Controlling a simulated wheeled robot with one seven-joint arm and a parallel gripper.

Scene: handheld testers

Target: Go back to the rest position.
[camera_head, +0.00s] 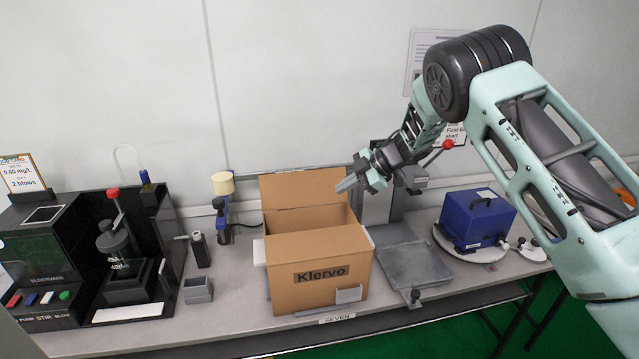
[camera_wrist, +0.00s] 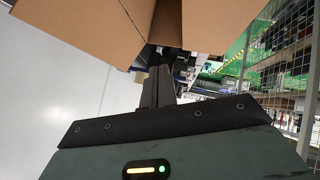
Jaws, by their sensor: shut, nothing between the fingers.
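My gripper (camera_head: 347,185) is in the air above the right back part of the open cardboard box (camera_head: 318,274) marked Klervo. Its fingers are together, with nothing between them. In the wrist view, the closed fingers (camera_wrist: 158,88) point toward the cardboard box (camera_wrist: 95,25), whose flaps fill the top of the picture. My arm reaches in from the right side of the head view. The inside of the box is mostly hidden.
A white wall stands behind.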

